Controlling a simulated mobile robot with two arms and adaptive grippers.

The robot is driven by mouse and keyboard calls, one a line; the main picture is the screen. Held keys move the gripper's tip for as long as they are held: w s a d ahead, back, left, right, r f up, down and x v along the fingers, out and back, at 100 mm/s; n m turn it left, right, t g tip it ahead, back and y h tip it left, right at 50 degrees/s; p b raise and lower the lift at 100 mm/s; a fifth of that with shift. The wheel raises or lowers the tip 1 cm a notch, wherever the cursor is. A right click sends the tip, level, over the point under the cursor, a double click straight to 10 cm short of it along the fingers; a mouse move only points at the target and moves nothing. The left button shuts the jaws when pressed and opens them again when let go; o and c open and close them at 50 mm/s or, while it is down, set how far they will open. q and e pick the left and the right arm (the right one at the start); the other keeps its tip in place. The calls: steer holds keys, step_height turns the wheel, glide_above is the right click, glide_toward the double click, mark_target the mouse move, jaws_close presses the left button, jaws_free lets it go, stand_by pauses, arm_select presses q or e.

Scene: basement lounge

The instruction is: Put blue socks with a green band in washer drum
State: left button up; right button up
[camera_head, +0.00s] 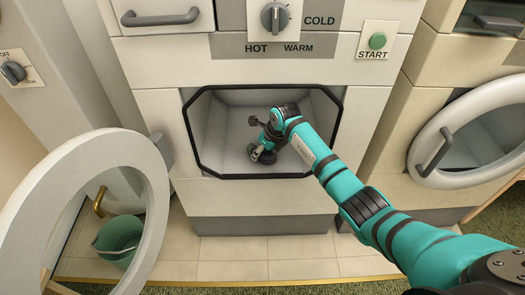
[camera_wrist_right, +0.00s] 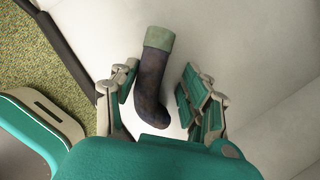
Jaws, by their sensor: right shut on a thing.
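The sock (camera_wrist_right: 150,82) is dark blue with a pale green band at its top. The sock cannot be made out there. The round washer door (camera_head: 155,190) stands open at the left. My left gripper is not in view.
A dark frame edges the drum opening, close around my arm. A green bucket (camera_head: 120,238) stands on the tiled floor behind the open door. A second machine with a round door (camera_head: 425,150) is at the right. Knobs and a START button (camera_head: 377,41) sit above the opening.

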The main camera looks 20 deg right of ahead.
steer(key=o, duration=1.2)
steer(key=shift+c, duration=0.2)
